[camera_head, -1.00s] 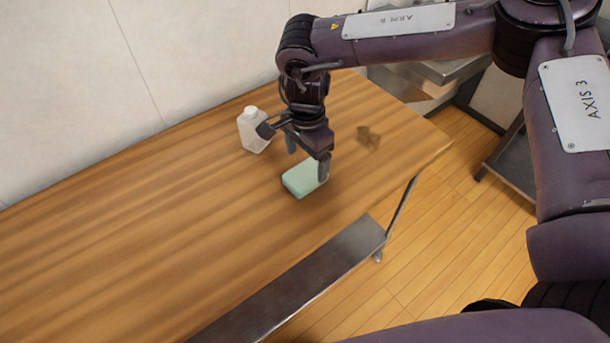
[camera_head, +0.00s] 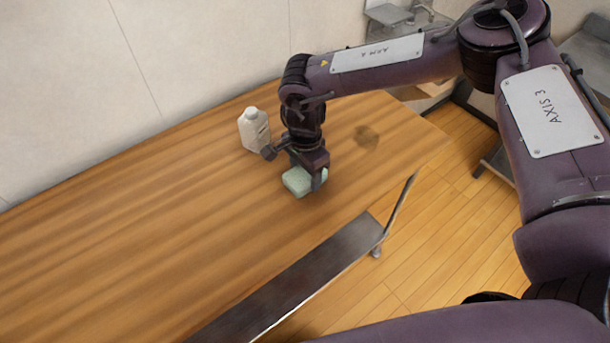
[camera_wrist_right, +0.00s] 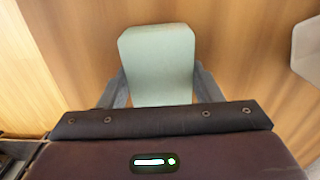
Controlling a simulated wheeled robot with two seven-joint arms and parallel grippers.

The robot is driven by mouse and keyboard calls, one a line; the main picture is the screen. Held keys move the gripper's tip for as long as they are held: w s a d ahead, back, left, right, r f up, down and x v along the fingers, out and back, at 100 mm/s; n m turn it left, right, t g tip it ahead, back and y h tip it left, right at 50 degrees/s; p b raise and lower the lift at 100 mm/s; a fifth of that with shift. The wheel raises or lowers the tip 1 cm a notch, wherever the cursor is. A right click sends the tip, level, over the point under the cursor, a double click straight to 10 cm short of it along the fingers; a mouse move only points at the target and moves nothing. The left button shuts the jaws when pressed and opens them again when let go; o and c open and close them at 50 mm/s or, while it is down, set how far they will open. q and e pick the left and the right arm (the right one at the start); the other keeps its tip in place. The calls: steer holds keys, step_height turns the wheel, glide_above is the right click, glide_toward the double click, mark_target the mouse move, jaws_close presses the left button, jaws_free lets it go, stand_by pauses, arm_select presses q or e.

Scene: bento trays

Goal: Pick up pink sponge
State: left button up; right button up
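A pale mint-green sponge (camera_head: 298,182) lies on the wooden table in the head view. No pink sponge shows. My right gripper (camera_head: 293,168) is lowered over it, pointing down. In the right wrist view the sponge (camera_wrist_right: 160,55) sits between the two grey fingers of my right gripper (camera_wrist_right: 159,75), one on each side. The fingers are spread wide, with their tips close to the sponge's edges; whether they touch it I cannot tell. The gripper partly hides the sponge in the head view. My left gripper is not in view.
A white bottle (camera_head: 255,130) stands upright just left of my right gripper, near the wall. The wooden table (camera_head: 150,220) is clear on the left. A metal shelf (camera_head: 310,270) runs below its front edge.

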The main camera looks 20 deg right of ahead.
mark_target(305, 173)
steer(key=c, duration=0.3)
step_height(305, 173, up, 20)
steer(key=b, duration=0.2)
stand_by(0.3)
